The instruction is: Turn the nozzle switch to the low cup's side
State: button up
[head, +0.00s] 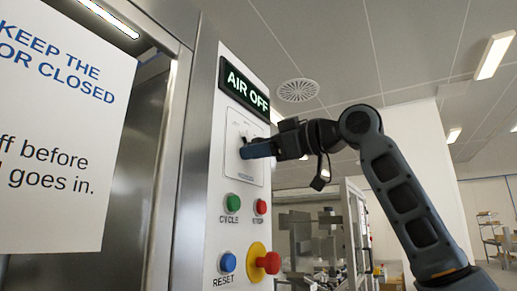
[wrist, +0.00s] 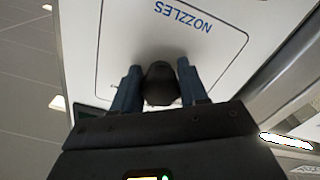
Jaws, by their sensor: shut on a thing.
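The nozzle switch (wrist: 161,84) is a dark round knob on a white plate marked NOZZLES (wrist: 225,45). In the wrist view it stands between the two blue fingers of my gripper (wrist: 158,72), which is shut on it. In the head view my gripper (head: 246,151) reaches the same plate (head: 240,126) from the right, and its fingers hide the switch. Which side the switch points to cannot be told. No cup shows in either view.
The plate sits on a white panel under a lit AIR OFF sign (head: 245,88). Below it are a green CYCLE button (head: 232,203), a red STOP button (head: 260,206), a blue RESET button (head: 227,262) and a red mushroom button (head: 268,262) on yellow. A notice (head: 60,130) hangs left.

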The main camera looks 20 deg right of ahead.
jog(key=shift+f, duration=0.15)
jog(key=o, duration=1)
jog(key=shift+s+d, duration=0.1)
jog(key=b+v, duration=0.2)
jog(key=v, duration=0.5)
jog(key=shift+s+d, duration=0.2)
jog(key=shift+s, duration=0.05)
